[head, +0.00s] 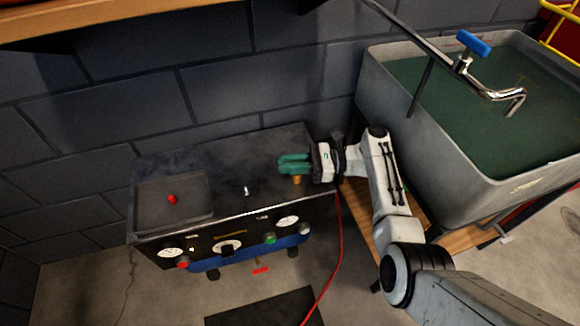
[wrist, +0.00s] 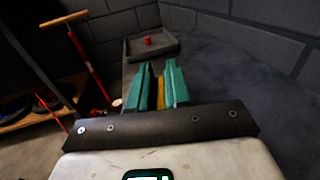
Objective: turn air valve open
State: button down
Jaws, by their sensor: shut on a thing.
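My gripper (head: 281,164), with green fingers, is over the right end of the dark compressor bench top, reaching in from the right. A brass-yellow piece (head: 297,180), which looks like the air valve, shows just below the fingers. In the wrist view my gripper (wrist: 159,68) has its fingers on either side of this yellow piece (wrist: 161,94), shut on it. The fingers hide much of its shape, so I cannot tell how far it is turned.
A shallow tray (head: 147,226) with a red piece (head: 172,199) is at the bench's left end. The front panel has gauges (head: 287,222), a knob (head: 227,246) and a red handle (head: 260,270) below. A red hose (head: 339,240) hangs beside my arm. A water-filled sink (head: 450,160) stands right.

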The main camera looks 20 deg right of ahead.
jog(key=shift+n+g+b, duration=0.4)
jog(key=shift+n+g, duration=0.2)
jog(key=shift+g, duration=0.3)
jog(key=shift+s+y, duration=0.1)
jog(key=shift+y, duration=0.2)
jog(key=c, duration=1.2)
grip_release()
jog(key=shift+o, duration=0.2)
